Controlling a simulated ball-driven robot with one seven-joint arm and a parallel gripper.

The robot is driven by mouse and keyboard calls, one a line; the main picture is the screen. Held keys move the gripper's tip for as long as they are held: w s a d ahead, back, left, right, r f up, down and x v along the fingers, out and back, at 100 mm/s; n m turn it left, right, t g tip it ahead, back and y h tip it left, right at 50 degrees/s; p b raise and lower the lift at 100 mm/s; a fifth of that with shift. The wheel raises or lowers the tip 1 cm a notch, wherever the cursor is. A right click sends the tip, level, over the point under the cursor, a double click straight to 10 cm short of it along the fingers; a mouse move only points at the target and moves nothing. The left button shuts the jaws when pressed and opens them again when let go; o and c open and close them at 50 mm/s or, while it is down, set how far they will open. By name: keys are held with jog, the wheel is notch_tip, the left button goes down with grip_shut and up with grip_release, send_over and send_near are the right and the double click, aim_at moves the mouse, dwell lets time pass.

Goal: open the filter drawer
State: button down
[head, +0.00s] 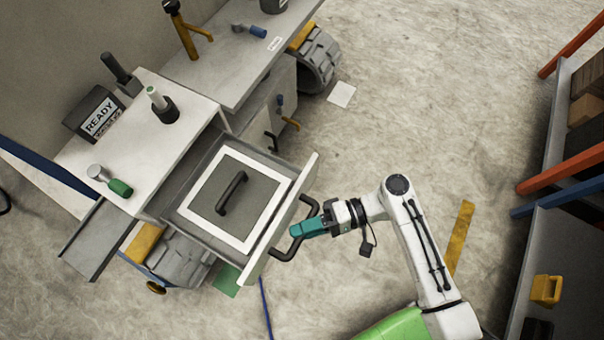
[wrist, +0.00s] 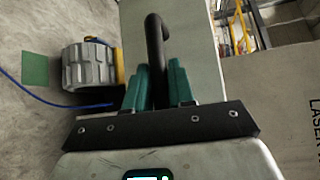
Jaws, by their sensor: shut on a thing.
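The filter drawer (head: 281,234) stands pulled out of the white cabinet, with its front panel well clear of the cabinet body. Inside it lies a grey plate with a white border (head: 208,192) and a black handle on top. The drawer's dark bar handle (head: 283,256) sticks out from the front panel. My gripper (head: 298,230) is at this handle, with its teal fingers shut on it. In the wrist view the handle (wrist: 154,35) rises between the two teal fingers (wrist: 157,88), in front of the pale drawer front (wrist: 195,50).
A bench (head: 225,65) with a second cabinet stands behind. Orange and blue shelving (head: 560,175) stands at the right. Floor around my arm is mostly clear, with a blue cable (head: 266,305) below the drawer.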

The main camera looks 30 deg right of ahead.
jog(key=c, duration=1.1)
grip_release()
jog(key=b+v, duration=0.1)
jog(key=v, duration=0.9)
jog(key=shift+s+d, duration=0.1)
jog(key=shift+d, duration=0.25)
jog(key=s+d+f+n+g+h, duration=0.25)
jog(key=s+f+h, duration=0.2)
jog(key=h, duration=0.45)
jog(key=d+r+h, duration=0.5)
jog(key=d+h, duration=0.1)
jog(key=h, duration=0.1)
jog(key=shift+w+r+n+t, duration=0.1)
jog(key=shift+r+n+t, duration=0.25)
